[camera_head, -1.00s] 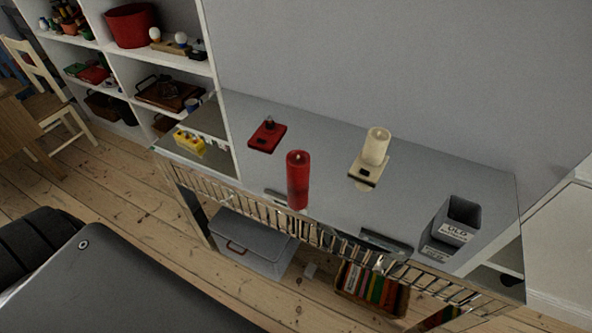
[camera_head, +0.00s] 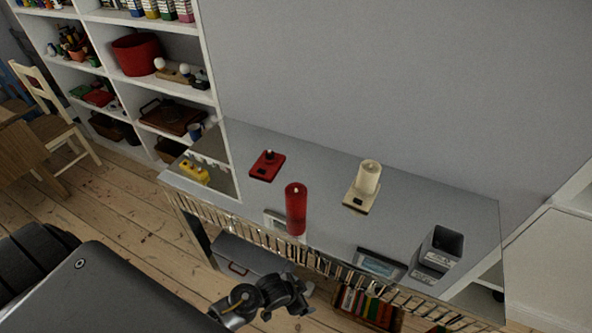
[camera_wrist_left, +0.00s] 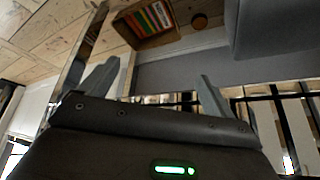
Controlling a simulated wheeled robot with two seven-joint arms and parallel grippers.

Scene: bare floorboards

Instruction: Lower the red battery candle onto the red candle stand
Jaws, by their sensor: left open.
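The red candle (camera_head: 296,209) stands upright near the front edge of the grey tabletop. The red candle stand (camera_head: 267,165) is a flat red plate with a small dark knob, lying behind and left of the candle, apart from it and empty. My left gripper (camera_head: 291,296) is in front of the table and below its top, blurred and small in the head view. In the left wrist view its two fingers (camera_wrist_left: 154,86) are spread with nothing between them. My right gripper does not show.
A cream candle (camera_head: 368,178) stands on a cream stand (camera_head: 358,202) to the right. A dark grey bin (camera_head: 441,249) is at the right end. A metal rail (camera_head: 330,266) runs along the table's front. A yellow object (camera_head: 195,172) lies at the left end.

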